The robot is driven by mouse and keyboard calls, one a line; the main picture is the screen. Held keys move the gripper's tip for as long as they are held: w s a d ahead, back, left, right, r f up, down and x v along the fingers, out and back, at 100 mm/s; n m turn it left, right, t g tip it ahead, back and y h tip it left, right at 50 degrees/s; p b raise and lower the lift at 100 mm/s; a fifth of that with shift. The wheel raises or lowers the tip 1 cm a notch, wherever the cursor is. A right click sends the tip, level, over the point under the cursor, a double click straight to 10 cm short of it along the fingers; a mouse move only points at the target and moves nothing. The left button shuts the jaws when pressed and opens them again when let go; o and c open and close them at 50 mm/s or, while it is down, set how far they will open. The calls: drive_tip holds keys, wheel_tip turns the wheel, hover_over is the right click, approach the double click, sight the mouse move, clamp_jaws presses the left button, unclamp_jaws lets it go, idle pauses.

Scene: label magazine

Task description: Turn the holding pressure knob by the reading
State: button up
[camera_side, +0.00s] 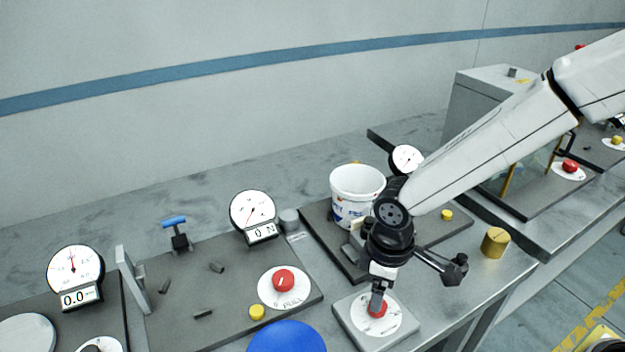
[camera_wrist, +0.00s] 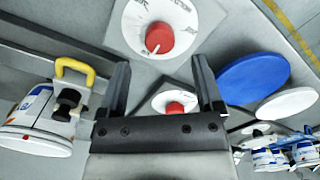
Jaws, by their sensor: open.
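A red knob (camera_side: 377,310) sits on a white round dial on a pale square block at the front. My gripper (camera_side: 379,296) points down right at this knob and partly hides it. In the wrist view, my gripper (camera_wrist: 161,62) has its two fingers spread apart, and this knob (camera_wrist: 159,37) shows beyond the tips, with a white pointer mark. I cannot tell whether the fingers touch it. No label reading "holding pressure" is legible. A second red knob (camera_side: 283,280) is on a dial marked PULL. A round gauge (camera_side: 252,211) has a display showing 0 N.
A white bucket (camera_side: 357,192) stands behind my gripper, with a gauge (camera_side: 407,159) behind it. Another gauge (camera_side: 75,268) at left reads 0.0. A blue disc (camera_side: 287,338) lies left of the pale block. A brass cylinder (camera_side: 495,243) stands at right. Yellow buttons are nearby.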

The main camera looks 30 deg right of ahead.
sight(382, 312)
drive_tip(key=shift+f, duration=2.7)
clamp_jaws()
drive_tip(key=shift+m, duration=0.5)
drive_tip(key=m, duration=0.4)
drive_tip(key=shift+m, duration=2.4)
